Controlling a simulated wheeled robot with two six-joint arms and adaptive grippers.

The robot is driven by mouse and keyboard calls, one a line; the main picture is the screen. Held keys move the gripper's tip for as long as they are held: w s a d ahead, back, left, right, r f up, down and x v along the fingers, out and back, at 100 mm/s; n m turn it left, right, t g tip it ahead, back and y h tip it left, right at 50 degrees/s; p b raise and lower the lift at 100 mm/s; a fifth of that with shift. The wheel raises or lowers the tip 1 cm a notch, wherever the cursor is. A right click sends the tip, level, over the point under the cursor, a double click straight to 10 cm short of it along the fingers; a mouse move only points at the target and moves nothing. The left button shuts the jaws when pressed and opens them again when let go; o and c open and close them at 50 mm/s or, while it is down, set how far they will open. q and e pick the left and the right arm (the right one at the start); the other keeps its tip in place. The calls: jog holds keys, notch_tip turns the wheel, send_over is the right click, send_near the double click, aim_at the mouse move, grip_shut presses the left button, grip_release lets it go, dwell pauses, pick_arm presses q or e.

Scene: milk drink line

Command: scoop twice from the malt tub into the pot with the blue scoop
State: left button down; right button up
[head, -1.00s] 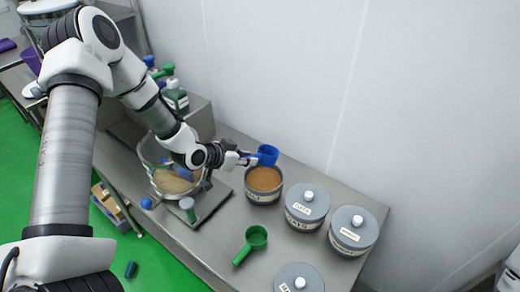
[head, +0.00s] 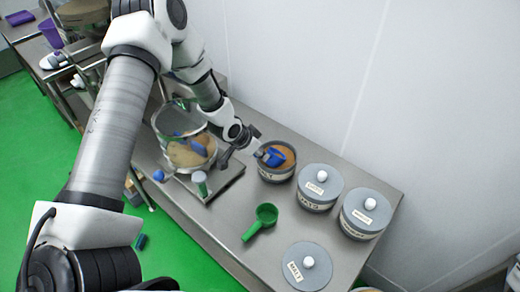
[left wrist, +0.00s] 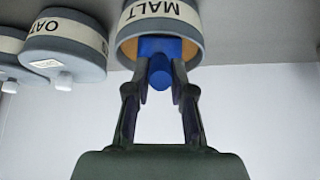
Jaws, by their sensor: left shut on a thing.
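The malt tub (head: 263,176) stands open on the steel table with brown powder inside. It also shows in the left wrist view (left wrist: 190,22), label upside down. The blue scoop (head: 274,160) is at the tub's mouth, over the powder; I cannot tell how deep it sits or whether it holds powder. My left gripper (head: 256,152) is shut on the scoop's handle, seen end-on in the left wrist view (left wrist: 159,78). The see-through pot (head: 172,122) stands left of the tub with tan contents and something blue showing in it. My right gripper is out of view.
Two lidded grey tubs (head: 320,184) (head: 364,210) stand right of the malt tub. A loose grey lid (head: 300,258) lies near the front edge. A green scoop (head: 266,214) lies on the table before the malt tub.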

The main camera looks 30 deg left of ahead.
pick_arm(q)
notch_tip(320, 180, down, 2)
jog(key=shift+f+b, duration=0.1)
jog(key=shift+b, duration=0.5)
jog(key=shift+w+d, duration=0.2)
jog(key=shift+w, duration=0.35)
jog(key=shift+w+d, duration=0.15)
jog(key=shift+w, duration=0.4)
jog(key=shift+s+r, duration=0.2)
jog(key=shift+s+a, duration=0.1)
jog(key=shift+s, duration=0.2)
jog(key=shift+w+f+b, duration=0.15)
jog(key=shift+w+b, duration=0.15)
jog(key=shift+w, duration=0.3)
jog(key=shift+d, duration=0.2)
